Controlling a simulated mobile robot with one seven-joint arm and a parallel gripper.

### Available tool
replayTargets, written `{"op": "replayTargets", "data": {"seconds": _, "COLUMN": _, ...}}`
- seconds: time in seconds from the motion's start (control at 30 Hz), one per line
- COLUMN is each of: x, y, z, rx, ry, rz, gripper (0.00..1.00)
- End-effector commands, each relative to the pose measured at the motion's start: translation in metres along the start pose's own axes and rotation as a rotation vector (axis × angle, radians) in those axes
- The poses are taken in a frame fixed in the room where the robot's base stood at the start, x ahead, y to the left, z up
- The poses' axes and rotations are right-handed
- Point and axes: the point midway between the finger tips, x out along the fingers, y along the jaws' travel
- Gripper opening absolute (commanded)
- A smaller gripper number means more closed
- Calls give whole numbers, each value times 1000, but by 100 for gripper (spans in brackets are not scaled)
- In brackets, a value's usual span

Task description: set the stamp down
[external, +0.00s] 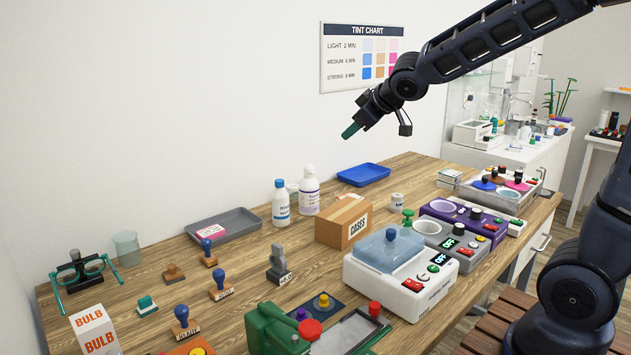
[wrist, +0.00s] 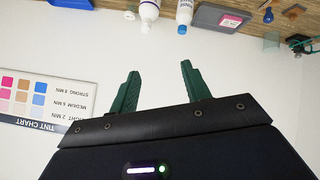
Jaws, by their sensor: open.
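Several stamps stand on the wooden table (external: 150,292). A grey stamp (external: 279,266) is upright near the middle. Blue-knobbed stamps with wooden bases stand to its left, one at the back (external: 208,252), one in the middle (external: 221,286) and one in front (external: 184,324). A small brown stamp (external: 174,273) and a green one (external: 147,306) are farther left. Which stamp the task means, I cannot tell. My gripper (external: 350,131) is high above the table's back edge, in front of the wall. In the wrist view its green fingers (wrist: 160,72) are apart with nothing between them.
White bottles (external: 281,203) (external: 309,192), a grey tray (external: 225,228) and a blue tray (external: 364,174) line the back. A cardboard box (external: 343,221) and a white machine (external: 399,280) stand on the right. Bare wood shows between the stamps.

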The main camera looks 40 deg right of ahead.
Motion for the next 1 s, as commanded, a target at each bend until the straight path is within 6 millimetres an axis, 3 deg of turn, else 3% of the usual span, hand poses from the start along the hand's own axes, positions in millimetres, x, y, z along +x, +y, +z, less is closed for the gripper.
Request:
{"op": "replayTargets", "data": {"seconds": 0.03, "x": -18, "y": 4, "z": 10, "rx": 24, "ry": -22, "rz": 15, "gripper": 47}}
{"op": "replayTargets", "data": {"seconds": 0.27, "x": -87, "y": 10, "z": 67, "rx": 136, "ry": -159, "rz": 37, "gripper": 47}}
{"op": "replayTargets", "data": {"seconds": 0.6, "x": -179, "y": -18, "z": 158, "rx": 287, "ry": -346, "rz": -46, "gripper": 47}}
{"op": "replayTargets", "data": {"seconds": 0.8, "x": -214, "y": -39, "z": 195, "rx": 338, "ry": -415, "rz": -118, "gripper": 47}}
{"op": "replayTargets", "data": {"seconds": 1.0, "x": -225, "y": -48, "z": 208, "rx": 352, "ry": -442, "rz": -150, "gripper": 47}}
